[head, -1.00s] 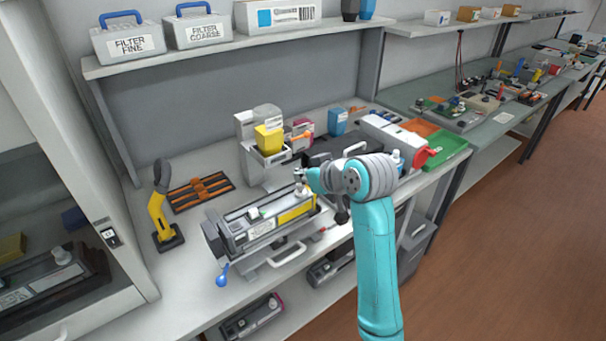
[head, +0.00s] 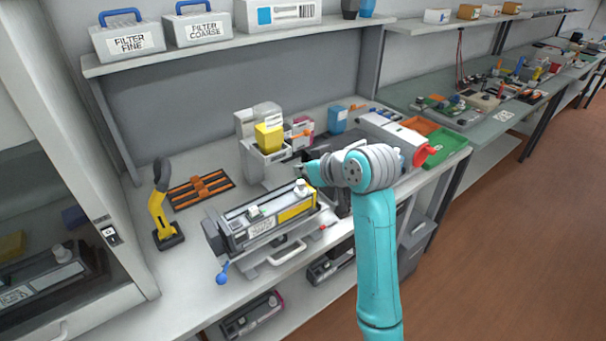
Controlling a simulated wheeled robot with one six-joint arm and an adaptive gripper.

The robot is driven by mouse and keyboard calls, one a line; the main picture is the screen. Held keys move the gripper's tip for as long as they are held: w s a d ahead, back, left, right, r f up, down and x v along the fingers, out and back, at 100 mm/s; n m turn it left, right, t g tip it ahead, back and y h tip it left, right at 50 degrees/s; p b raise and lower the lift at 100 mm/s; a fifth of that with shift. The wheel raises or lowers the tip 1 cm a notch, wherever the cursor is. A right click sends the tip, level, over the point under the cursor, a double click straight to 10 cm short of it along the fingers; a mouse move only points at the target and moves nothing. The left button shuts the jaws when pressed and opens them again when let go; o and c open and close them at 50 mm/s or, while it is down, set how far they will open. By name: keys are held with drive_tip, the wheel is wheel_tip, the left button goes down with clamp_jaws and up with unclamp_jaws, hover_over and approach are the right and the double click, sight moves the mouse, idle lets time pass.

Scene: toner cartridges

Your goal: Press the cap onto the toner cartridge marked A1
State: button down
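A long grey toner cartridge (head: 235,231) with a yellow panel lies in a holder on the bench, left of my arm. Its front label is too small to read, so I cannot tell whether it is marked A1. A white, round cap-like piece (head: 301,187) stands on top near its right end. I cannot tell whether it is fully seated. My gripper (head: 303,171) is just above and behind this piece, seemingly apart from it. My own wrist hides most of the gripper and its fingers.
A blue-knobbed lever (head: 222,278) sticks out at the holder's front left. A yellow-and-black hand tool (head: 160,212) stands at left beside an orange-slotted black tray (head: 222,182). A dispenser with a yellow container (head: 269,137) stands behind. Other cartridges lie on the lower shelf.

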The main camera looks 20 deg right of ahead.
drive_tip(key=shift+r, duration=2.5)
drive_tip(key=shift+s, duration=0.1)
